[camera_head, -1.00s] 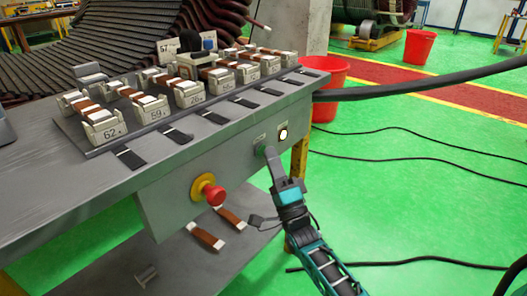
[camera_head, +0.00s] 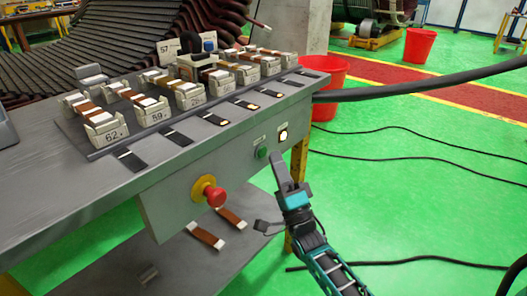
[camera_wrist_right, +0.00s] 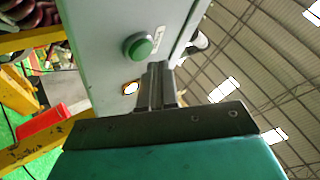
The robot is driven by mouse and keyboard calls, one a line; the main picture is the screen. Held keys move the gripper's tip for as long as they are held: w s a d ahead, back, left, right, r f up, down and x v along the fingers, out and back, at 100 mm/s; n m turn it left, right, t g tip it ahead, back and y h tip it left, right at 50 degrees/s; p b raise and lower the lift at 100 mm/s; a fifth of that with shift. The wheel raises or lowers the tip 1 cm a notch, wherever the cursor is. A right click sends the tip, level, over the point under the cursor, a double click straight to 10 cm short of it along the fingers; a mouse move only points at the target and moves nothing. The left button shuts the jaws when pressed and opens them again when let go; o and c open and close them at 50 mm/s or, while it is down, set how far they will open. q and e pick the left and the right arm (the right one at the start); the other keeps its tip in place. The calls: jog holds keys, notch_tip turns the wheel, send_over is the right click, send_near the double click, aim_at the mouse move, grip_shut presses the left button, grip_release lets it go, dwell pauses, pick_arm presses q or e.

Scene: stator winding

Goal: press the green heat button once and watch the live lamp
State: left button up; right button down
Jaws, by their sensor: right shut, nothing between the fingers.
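The green heat button (camera_head: 262,153) sits on the grey front panel of the bench. It also shows in the right wrist view (camera_wrist_right: 139,47), uncovered. The shut fingers also show in the wrist view (camera_wrist_right: 157,78). My left gripper is out of view.
A red mushroom knob on a yellow disc (camera_head: 211,194) sticks out left of the button. Numbered blocks (camera_head: 103,130) with copper-coloured bars stand on the bench top (camera_head: 60,190). A thick black cable (camera_head: 420,85) runs off right. A red bucket (camera_head: 328,82) stands behind.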

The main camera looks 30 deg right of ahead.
jog(key=s, duration=0.1)
jog(key=s+d+p, duration=0.1)
jog(key=s, duration=0.1)
jog(key=s+d+p, duration=0.1)
jog(key=shift+s, duration=0.35)
jog(key=c, duration=1.9)
grip_release()
